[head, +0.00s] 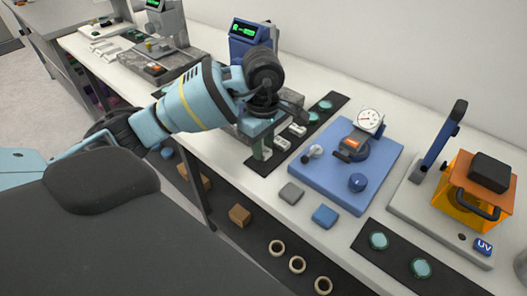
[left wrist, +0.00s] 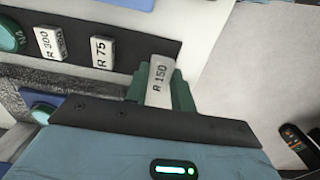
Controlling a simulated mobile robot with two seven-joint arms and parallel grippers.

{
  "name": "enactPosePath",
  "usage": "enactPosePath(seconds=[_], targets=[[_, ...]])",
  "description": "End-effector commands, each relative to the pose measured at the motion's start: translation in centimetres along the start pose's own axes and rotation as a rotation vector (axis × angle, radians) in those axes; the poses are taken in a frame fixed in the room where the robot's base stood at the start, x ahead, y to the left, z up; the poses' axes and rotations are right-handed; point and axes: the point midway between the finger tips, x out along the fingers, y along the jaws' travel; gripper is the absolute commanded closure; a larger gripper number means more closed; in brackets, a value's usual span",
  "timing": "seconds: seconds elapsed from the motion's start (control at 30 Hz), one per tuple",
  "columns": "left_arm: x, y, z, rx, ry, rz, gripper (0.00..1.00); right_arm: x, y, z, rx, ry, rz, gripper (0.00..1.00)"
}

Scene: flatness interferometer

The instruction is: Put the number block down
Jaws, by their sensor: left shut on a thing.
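My left gripper (head: 263,150) reaches in from the left over the front edge of the bench, pointing down beside the dark strip. In the left wrist view its green fingers are shut on the white number block (left wrist: 159,84), marked R 150. Two more number blocks, R 75 (left wrist: 102,52) and R 300 (left wrist: 50,43), lie on the dark strip (left wrist: 134,53), apart from the held one. Whether the held block touches the bench cannot be told. My right gripper is not in view.
Right of the gripper, a blue base (head: 315,178) carries a dial gauge (head: 369,118). A grey block (head: 291,193) and a blue block (head: 325,216) lie near the front edge. An orange box (head: 463,209) stands far right. Green-topped discs lie on dark strips.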

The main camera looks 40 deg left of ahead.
Motion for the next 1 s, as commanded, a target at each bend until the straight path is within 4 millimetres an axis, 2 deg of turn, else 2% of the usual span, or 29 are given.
enactPosePath(seconds=[0.3,0.53,0.97,1.0], targets=[[0.1,0.9,-0.5,-0.001,-0.001,0.000,0.97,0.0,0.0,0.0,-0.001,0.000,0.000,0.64],[3.3,0.8,-0.4,-0.001,-0.002,-0.001,0.97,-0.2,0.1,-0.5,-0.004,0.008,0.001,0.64],[4.1,0.8,-0.5,0.000,0.000,0.000,0.97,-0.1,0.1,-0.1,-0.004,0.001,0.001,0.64],[4.0,0.8,-0.5,0.000,0.000,0.000,0.72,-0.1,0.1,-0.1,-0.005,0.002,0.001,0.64]])
